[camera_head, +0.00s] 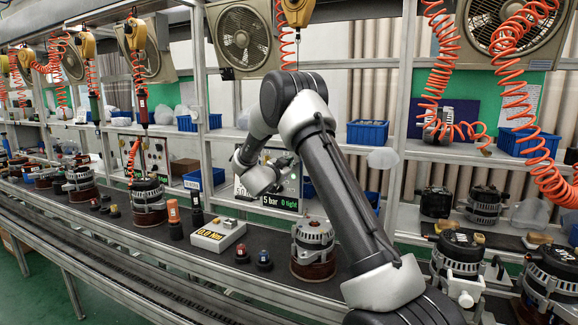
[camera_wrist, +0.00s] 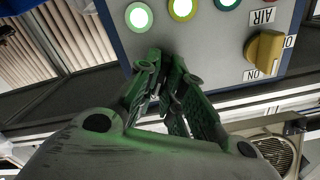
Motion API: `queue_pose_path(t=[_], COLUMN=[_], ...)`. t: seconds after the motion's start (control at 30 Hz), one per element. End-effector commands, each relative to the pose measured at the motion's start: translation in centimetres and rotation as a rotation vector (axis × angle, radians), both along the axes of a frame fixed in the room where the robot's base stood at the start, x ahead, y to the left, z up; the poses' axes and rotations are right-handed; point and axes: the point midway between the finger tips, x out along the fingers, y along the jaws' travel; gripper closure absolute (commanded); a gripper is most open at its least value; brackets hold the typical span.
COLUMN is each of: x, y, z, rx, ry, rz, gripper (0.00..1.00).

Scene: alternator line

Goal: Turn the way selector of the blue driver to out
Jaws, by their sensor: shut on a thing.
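My gripper (camera_wrist: 165,62) is against the front of a grey panel (camera_wrist: 205,45) in the wrist view. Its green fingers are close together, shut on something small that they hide. No blue driver can be made out for sure, and I cannot read any way selector. On the panel, a yellow knob (camera_wrist: 265,50) sits to the right of the fingers, with labels AIR, ON and O around it. Several round lit lamps (camera_wrist: 183,8) run along its top. In the head view my wrist covers part of the panel (camera_head: 284,158), above a display (camera_head: 280,203) reading "5 bar 0 tight".
A torque box (camera_head: 218,235) reading 0.0 Nm, an orange-topped tool (camera_head: 174,218) and an alternator (camera_head: 312,250) stand on the line below my arm. A driver (camera_head: 143,107) hangs on an orange coil at left. Blue bins (camera_head: 368,132) sit on the shelves behind.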

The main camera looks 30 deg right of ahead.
Motion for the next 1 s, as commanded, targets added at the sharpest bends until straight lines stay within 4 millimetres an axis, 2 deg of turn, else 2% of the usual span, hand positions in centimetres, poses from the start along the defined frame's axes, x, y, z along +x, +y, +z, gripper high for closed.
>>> queue_pose_path(t=[0.37, 0.4, 0.5, 0.83, 1.0], x=[0.0, 0.0, 0.0, -0.1, -1.4], y=[0.0, 0.0, 0.0, 0.2, 2.0], z=[-0.1, -0.1, -0.1, 0.0, 0.0], rx=[0.005, 0.005, 0.004, 0.003, 0.004], ry=[-0.004, -0.004, -0.003, -0.003, -0.004], rz=[0.000, 0.000, 0.000, 0.001, 0.003], gripper=[1.00, 0.85, 0.69, 0.69, 0.69])
